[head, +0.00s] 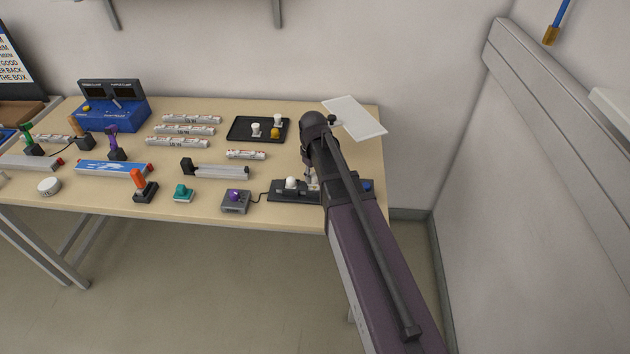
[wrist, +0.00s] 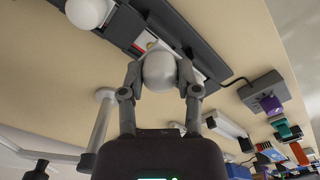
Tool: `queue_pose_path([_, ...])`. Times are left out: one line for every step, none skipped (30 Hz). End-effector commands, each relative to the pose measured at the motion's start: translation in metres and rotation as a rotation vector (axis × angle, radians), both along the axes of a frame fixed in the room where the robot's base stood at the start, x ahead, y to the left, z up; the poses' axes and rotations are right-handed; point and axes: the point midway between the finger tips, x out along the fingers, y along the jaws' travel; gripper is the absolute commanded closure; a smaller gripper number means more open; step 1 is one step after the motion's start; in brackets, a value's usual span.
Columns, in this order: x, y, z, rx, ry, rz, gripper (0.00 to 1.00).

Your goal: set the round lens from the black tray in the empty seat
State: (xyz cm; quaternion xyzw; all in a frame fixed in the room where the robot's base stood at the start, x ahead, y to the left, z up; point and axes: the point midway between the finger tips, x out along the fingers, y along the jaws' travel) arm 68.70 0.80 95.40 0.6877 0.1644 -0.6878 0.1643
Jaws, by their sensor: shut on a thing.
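My gripper (wrist: 160,68) is shut on a pale, round lens (wrist: 159,72) in the wrist view, with one finger on each side. In the head view my gripper (head: 311,180) is partly hidden by my arm, over the dark bar-shaped base (head: 278,196) at the table's front right. The base (wrist: 207,56) also shows in the wrist view, behind the lens. A white dome (head: 291,183) sits on the base; the seat by the held lens is mostly hidden. The black tray (head: 239,128) farther back holds two white pieces and an amber one.
A blue part (head: 367,185) is at the base's right end. A grey box with a purple knob (head: 235,200) stands left of the base. Labelled tubes (head: 184,130) and joysticks (head: 143,189) fill the left. A white sheet (head: 356,118) lies at the back right; a wall is beyond.

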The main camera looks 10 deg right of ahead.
Motion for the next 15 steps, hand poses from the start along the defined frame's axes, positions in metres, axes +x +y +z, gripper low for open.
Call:
queue_pose_path([0.0, 0.0, 0.0, 0.0, 0.0, 0.0, 0.84])
queue_pose_path([0.0, 0.0, 0.0, 0.0, 0.0, 0.0, 0.84])
queue_pose_path([0.0, 0.0, 0.0, 0.0, 0.0, 0.0, 0.84])
queue_pose_path([0.0, 0.0, 0.0, 0.0, 0.0, 0.0, 0.84])
queue_pose_path([0.001, 0.0, 0.0, 0.0, 0.0, 0.0, 0.84])
queue_pose_path([0.003, -0.001, 0.0, 0.0, 0.0, 0.0, 0.84])
queue_pose_path([0.004, -0.001, -0.001, 0.0, 0.0, 0.0, 0.84])
queue_pose_path([0.006, -0.002, -0.001, 0.0, 0.0, 0.0, 0.84])
queue_pose_path([0.01, -0.004, -0.001, 0.0, 0.0, -0.001, 0.84])
queue_pose_path([0.013, -0.005, -0.002, 0.0, 0.0, -0.001, 0.84])
queue_pose_path([0.016, -0.007, -0.003, 0.0, 0.0, -0.001, 0.84])
queue_pose_path([0.012, -0.006, -0.009, 0.0, 0.0, 0.0, 0.84])
queue_pose_path([0.012, -0.006, -0.012, 0.0, 0.0, 0.0, 0.84])
queue_pose_path([0.012, -0.006, -0.015, 0.0, 0.0, 0.0, 0.84])
queue_pose_path([0.012, -0.006, -0.018, 0.0, 0.0, 0.0, 0.84])
